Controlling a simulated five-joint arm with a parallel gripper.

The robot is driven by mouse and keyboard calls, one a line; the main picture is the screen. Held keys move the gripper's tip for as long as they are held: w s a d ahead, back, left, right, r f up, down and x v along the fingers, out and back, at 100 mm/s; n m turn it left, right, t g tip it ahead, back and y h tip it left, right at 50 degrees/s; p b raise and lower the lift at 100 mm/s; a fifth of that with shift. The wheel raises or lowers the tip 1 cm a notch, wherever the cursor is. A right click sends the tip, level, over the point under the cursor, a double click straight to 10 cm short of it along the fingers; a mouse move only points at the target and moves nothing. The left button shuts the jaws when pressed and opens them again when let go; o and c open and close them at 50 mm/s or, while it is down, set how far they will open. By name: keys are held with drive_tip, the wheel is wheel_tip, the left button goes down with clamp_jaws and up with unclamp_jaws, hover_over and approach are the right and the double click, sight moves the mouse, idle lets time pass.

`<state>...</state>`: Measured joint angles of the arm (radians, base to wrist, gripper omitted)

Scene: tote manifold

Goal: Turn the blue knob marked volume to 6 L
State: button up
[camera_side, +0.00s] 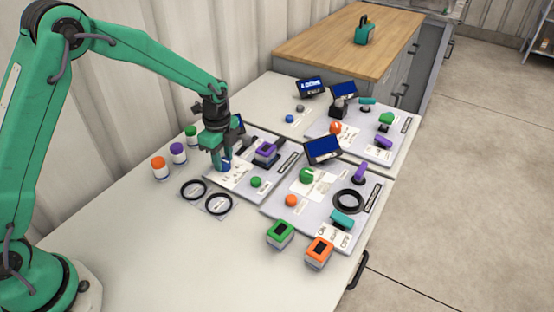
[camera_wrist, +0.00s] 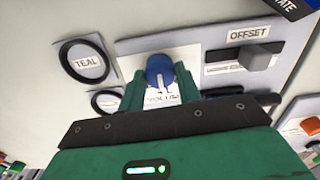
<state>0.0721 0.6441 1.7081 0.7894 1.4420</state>
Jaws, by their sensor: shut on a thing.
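The blue knob (camera_wrist: 158,68) sits on a white label plate marked VOLUME, part of whose lettering shows below it in the wrist view. A pale pointer stripe on the knob runs toward the bottom of the wrist picture. My gripper (camera_wrist: 160,88) has its green fingers on either side of the knob and is shut on it. In the side view my gripper (camera_side: 220,163) reaches down to the grey panel (camera_side: 240,191), and a little blue of the knob (camera_side: 226,167) shows at the fingers. I cannot read the scale marks, and 6 L is not legible.
A TEAL-marked black ring (camera_wrist: 86,62) lies left of the knob, and a grey OFFSET slider (camera_wrist: 257,60) is to its right. In the side view, a purple block (camera_side: 265,150) and a green knob (camera_side: 256,182) are close by. Bare table lies in front.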

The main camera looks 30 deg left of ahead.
sight(223, 160)
drive_tip(key=n, duration=0.5)
drive_tip(key=shift+n, duration=0.4)
drive_tip(key=n, duration=0.4)
drive_tip(key=shift+n, duration=0.3)
drive_tip(key=o, duration=1)
drive_tip(key=shift+c, duration=0.2)
wheel_tip(223, 160, up, 7)
drive_tip(key=shift+f, duration=0.1)
drive_tip(key=shift+r, duration=0.5)
